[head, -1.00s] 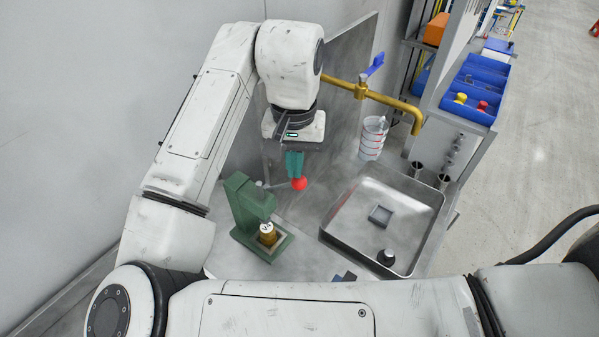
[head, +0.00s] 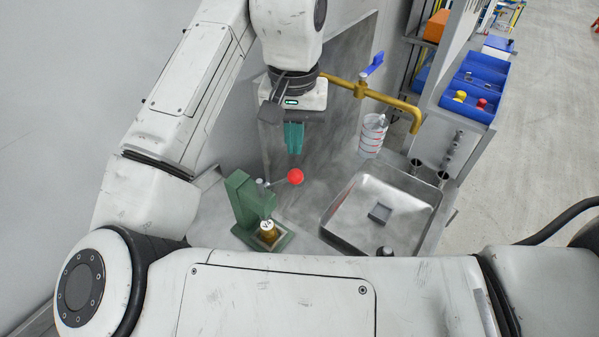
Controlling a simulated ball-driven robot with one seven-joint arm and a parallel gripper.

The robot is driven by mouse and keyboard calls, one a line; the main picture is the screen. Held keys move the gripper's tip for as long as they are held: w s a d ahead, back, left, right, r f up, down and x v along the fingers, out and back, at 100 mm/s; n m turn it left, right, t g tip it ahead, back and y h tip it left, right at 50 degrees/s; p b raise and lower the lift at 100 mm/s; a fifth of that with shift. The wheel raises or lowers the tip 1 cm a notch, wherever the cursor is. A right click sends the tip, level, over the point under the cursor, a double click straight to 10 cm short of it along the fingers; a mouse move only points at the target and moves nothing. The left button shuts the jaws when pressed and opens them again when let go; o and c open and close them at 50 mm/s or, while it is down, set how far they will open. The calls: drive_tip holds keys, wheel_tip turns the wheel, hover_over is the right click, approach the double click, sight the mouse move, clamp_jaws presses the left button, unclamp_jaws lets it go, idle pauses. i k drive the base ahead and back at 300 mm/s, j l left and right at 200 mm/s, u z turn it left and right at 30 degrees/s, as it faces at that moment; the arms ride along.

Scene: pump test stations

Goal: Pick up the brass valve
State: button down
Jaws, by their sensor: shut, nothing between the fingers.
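The brass valve (head: 268,233) is a small brass cylinder with a white marked top. It sits upright in the base of a green press (head: 243,203) on the steel bench. The press has a lever ending in a red ball (head: 296,176). My gripper (head: 294,152), with teal fingers, points down above and behind the press. Its fingers are shut and empty, and it is apart from the lever ball and the valve. The underside of the valve is hidden in the press base.
A steel sink (head: 333,226) right of the press holds a small grey square tray (head: 380,213) and a dark-sided round part (head: 384,251). A brass tap (head: 400,105) with a blue handle reaches over the bench. Stacked clear dishes (head: 372,136) stand behind the sink. Blue bins (head: 478,88) are at right.

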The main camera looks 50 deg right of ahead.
sight(268, 231)
drive_tip(key=k, duration=1)
